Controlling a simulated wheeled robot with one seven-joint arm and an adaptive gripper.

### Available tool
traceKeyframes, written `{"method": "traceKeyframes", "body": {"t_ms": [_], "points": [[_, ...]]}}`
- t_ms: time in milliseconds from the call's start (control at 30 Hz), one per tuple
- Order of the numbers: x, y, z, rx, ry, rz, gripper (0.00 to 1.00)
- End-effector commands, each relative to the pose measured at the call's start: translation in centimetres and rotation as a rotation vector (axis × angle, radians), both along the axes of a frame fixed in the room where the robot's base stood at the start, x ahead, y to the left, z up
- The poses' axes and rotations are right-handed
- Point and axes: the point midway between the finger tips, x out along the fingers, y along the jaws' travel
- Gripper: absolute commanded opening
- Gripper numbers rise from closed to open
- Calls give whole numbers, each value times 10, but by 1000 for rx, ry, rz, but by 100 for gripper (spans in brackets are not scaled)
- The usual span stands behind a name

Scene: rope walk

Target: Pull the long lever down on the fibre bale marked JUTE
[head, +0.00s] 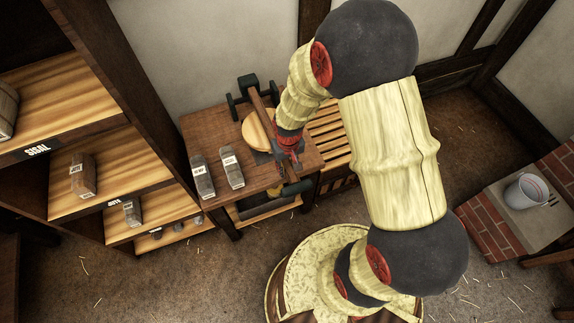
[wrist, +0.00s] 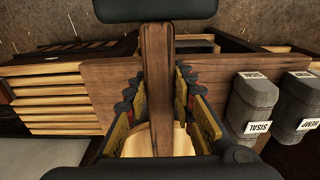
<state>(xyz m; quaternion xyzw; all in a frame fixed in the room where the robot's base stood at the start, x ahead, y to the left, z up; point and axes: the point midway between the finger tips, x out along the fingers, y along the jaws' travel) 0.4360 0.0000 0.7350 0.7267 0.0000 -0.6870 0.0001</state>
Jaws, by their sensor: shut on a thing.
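A long brown wooden lever (head: 264,107) runs from a black metal press frame (head: 244,92) over a round pale wooden disc (head: 255,133) on the bench. My gripper (head: 289,143) is shut on the lever near its free end. In the wrist view the lever (wrist: 159,85) stands between the two rows of my gripper's fingers (wrist: 157,92), with the disc (wrist: 182,140) below. No bale marked JUTE can be read on the press; my gripper and lever hide part of it.
Bales marked HEMP (head: 201,178) and SISAL (head: 231,172) stand on the bench's left. A shelf (head: 120,175) at left bears SISAL and JUTE edge labels and small bales. A bucket (head: 526,191) sits on a brick-edged block at right. Floor between is clear.

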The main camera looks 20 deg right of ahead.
Motion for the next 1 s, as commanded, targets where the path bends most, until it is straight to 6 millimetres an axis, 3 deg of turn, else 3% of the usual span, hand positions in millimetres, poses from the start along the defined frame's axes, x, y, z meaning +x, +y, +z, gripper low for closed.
{"method": "traceKeyframes", "body": {"t_ms": [33,67,367,767,1000], "points": [[-3,0,-4,0,7,0,0],[-3,0,-5,0,7,0,27],[-2,0,-3,0,6,0,44],[-1,0,4,0,2,0,44],[-2,0,45,0,-2,0,44]]}}
